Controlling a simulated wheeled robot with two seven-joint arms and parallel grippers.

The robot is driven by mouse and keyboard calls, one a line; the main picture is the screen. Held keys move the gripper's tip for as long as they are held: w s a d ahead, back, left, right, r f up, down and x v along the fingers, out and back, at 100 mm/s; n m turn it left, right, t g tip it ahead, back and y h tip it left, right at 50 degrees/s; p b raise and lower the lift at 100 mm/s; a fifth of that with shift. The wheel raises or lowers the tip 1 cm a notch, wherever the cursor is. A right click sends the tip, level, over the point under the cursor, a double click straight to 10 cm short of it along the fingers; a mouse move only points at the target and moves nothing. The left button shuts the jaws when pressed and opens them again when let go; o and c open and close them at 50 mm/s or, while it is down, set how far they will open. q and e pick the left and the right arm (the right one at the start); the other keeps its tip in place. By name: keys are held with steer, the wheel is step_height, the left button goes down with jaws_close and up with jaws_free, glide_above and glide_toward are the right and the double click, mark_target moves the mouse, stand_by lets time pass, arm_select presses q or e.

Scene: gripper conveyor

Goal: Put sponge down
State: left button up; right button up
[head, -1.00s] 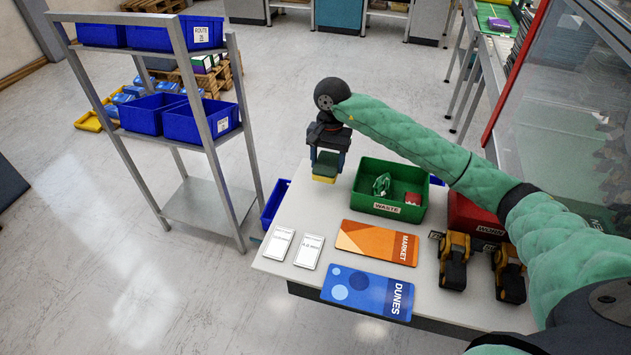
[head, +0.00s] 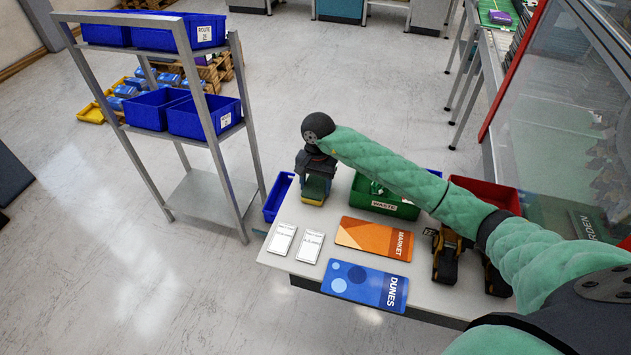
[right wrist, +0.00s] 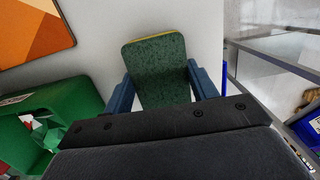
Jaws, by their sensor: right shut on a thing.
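The sponge (head: 314,192), yellow with a dark green scouring side, is between the blue fingers of my right gripper (head: 316,188). The gripper is shut on it at the far left part of the white table (head: 283,262). In the right wrist view the sponge (right wrist: 156,70) shows its green face between the two blue fingers (right wrist: 160,88). It is at or just above the tabletop; I cannot tell whether it touches.
A green WASTE bin (head: 400,207) stands right of the gripper, a red bin (head: 486,194) beyond it. MARKET (head: 374,238) and DUNES (head: 364,284) cards and two white cards (head: 310,247) lie in front. A blue bin (head: 278,198) and a metal shelf (head: 212,192) stand left.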

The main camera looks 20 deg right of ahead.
arm_select(q)
steer(key=shift+f, duration=0.1)
arm_select(e)
steer(key=shift+f, duration=0.2)
arm_select(q)
steer(key=shift+w+d, duration=0.1)
steer(key=shift+w, duration=0.05)
arm_select(e)
steer(key=o, duration=0.9)
arm_select(q)
steer(key=shift+w+d, duration=0.1)
steer(key=shift+w, duration=0.15)
steer(key=shift+s+r, duration=0.1)
steer(key=shift+r, duration=0.1)
